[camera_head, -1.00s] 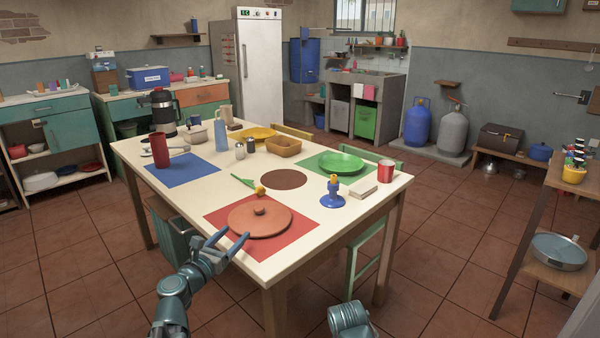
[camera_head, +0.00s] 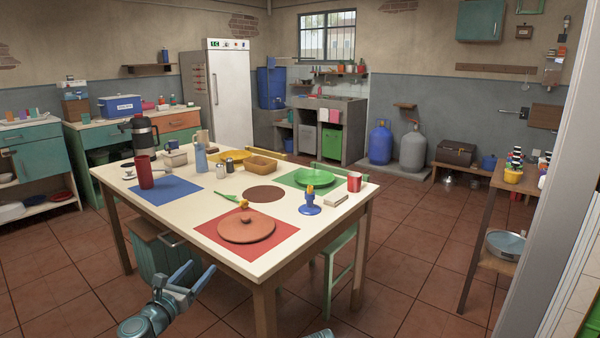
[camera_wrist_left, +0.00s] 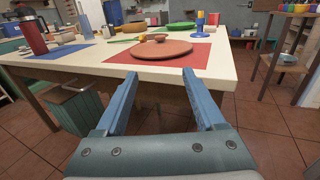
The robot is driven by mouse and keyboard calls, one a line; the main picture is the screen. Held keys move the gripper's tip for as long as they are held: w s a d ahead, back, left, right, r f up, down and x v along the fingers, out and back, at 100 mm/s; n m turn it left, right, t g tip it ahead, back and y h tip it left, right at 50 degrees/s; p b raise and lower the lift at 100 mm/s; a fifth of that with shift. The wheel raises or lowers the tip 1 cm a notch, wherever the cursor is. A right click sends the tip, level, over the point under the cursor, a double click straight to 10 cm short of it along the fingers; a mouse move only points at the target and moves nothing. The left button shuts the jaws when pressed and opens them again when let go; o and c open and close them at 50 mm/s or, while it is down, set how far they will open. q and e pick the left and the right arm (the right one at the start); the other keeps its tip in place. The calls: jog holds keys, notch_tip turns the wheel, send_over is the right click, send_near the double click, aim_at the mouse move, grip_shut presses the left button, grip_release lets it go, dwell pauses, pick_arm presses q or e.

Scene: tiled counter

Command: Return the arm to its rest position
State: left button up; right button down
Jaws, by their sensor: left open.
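My left gripper (camera_head: 193,278) is open and empty in the head view. It is low, in front of the table's near edge, and apart from the table. In the left wrist view its two blue fingers (camera_wrist_left: 160,98) are spread, with the table edge beyond them and nothing between them. Only a small piece of my right arm shows at the bottom edge of the head view; its gripper is out of view. A terracotta lid-like disc (camera_head: 246,227) with a knob lies on the red mat (camera_head: 286,239); the disc also shows in the left wrist view (camera_wrist_left: 160,50).
The white table (camera_head: 225,262) bears a blue mat (camera_head: 180,188), a red tumbler (camera_head: 144,172), a green plate (camera_head: 314,178), a blue egg cup (camera_head: 310,206) and a red can (camera_head: 354,182). A teal stool or bin (camera_head: 150,255) stands under it. A wooden shelf (camera_head: 487,225) is at right.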

pick_arm(q)
jog(key=s+d+f+m+g+h, duration=0.1)
jog(key=s+d+f+m+g, duration=0.25)
jog(key=d+m, duration=0.3)
jog(key=s+d+f+m+g+h, duration=0.1)
jog(key=s+d+f+m+g, duration=0.1)
jog(key=d+f+m+g, duration=0.45)
jog(key=s+d+f+m+g+h, duration=0.1)
jog(key=s+d+f+m, duration=0.2)
jog(key=d+m, duration=0.4)
jog(key=s+f+m+g+y, duration=0.3)
jog(key=s+f+m+y, duration=0.15)
jog(key=s+m, duration=0.35)
jog(key=s+f+m+g+y, duration=0.45)
jog(key=s+m, duration=0.25)
jog(key=m, duration=0.2)
notch_tip(320, 180, up, 31)
jog(key=p, duration=3)
jog(key=shift+d+f+t+p, duration=0.15)
jog(key=shift+d+t+p, duration=0.15)
jog(key=shift+t, duration=0.15)
